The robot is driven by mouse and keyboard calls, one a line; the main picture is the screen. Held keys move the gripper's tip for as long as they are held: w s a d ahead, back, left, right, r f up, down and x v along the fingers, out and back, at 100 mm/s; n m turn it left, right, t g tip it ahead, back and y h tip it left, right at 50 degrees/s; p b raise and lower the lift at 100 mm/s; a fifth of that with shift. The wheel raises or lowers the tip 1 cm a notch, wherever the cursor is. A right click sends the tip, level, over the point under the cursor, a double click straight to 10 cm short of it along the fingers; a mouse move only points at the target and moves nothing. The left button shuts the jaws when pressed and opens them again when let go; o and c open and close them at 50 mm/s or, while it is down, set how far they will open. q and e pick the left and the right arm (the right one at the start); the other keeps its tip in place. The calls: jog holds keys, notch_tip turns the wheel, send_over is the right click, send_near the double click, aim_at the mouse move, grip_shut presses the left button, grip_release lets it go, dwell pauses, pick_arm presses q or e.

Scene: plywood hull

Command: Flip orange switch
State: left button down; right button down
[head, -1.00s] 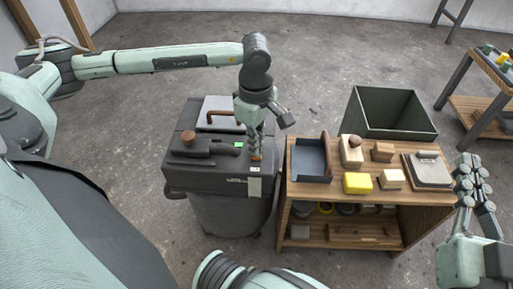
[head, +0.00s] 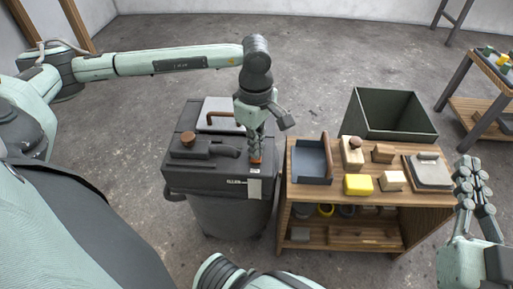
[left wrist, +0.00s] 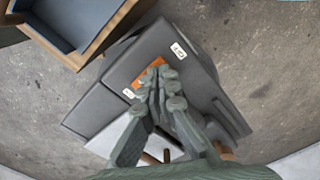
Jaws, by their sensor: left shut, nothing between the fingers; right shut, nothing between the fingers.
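The orange switch (head: 256,162) is on the front right of the top of a dark grey machine (head: 205,183). In the left wrist view the orange switch (left wrist: 150,73) lies between two small white labels, partly covered by my fingertips. My left gripper (head: 256,153) is shut and empty, pointing down with its tips at the switch, touching or very close. In the left wrist view my left gripper (left wrist: 162,75) overlaps the switch's edge. The switch's tilt is not clear. My right gripper (head: 472,165) is shut and empty at the far right, away from the machine.
A wooden workbench (head: 322,199) stands right of the machine, with a blue-grey tray (head: 312,160), a yellow block (head: 358,184) and wooden blocks. A dark open bin (head: 390,112) is behind it. A brown knob (head: 188,138) and handle are on the machine top.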

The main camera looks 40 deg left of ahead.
pick_arm(q)
jog(key=shift+r+p, duration=1.55)
jog(key=shift+r, duration=1.55)
